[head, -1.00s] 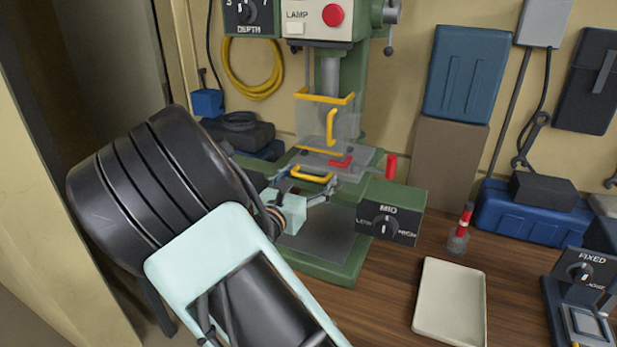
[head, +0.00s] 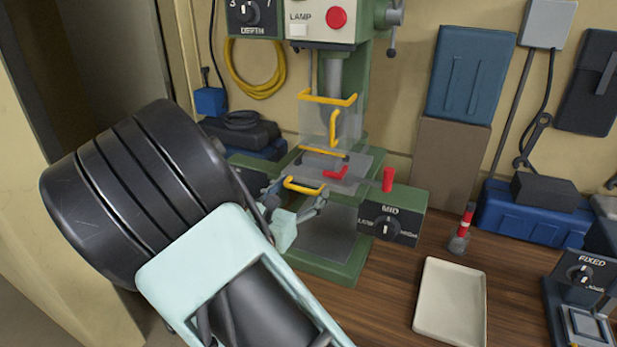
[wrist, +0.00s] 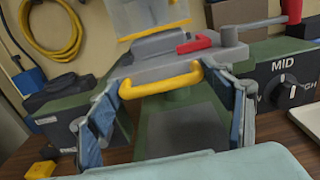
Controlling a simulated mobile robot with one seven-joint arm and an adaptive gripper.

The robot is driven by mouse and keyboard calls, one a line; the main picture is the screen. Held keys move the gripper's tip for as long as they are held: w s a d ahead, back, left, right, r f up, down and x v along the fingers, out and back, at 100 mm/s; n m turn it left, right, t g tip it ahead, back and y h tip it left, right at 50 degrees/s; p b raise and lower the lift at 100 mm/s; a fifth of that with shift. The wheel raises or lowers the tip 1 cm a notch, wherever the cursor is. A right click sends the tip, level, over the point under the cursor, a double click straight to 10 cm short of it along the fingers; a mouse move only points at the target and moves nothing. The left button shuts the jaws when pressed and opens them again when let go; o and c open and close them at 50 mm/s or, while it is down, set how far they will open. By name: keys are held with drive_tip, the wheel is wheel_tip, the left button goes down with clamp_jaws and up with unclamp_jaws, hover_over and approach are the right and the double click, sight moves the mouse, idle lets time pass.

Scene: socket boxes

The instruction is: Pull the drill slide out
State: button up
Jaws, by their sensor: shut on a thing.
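The drill slide (head: 306,172) is a grey plate on the green drill press (head: 345,270). It has a yellow handle (head: 303,187) at its front edge and carries a grey vise with a red jaw piece (head: 335,173) and a red-tipped crank (head: 388,180). My gripper (head: 297,197) is at the front of the slide, shut on the yellow handle. In the wrist view the handle (wrist: 160,82) lies between the two blue-padded fingers, and the slide's grey plate shows just behind it. The exact finger contact is hard to see.
A clear guard (head: 330,122) with yellow bars stands over the slide. The MID knob box (head: 392,220) is at the right of the press. Wood table is clear between.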

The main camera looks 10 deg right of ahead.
drive_tip(key=p+v, duration=0.2)
drive_tip(key=v, duration=1)
drive_tip(key=shift+s, duration=0.15)
drive_tip(key=o, duration=1.4)
drive_tip(key=shift+d, duration=0.1)
drive_tip(key=v, duration=1.2)
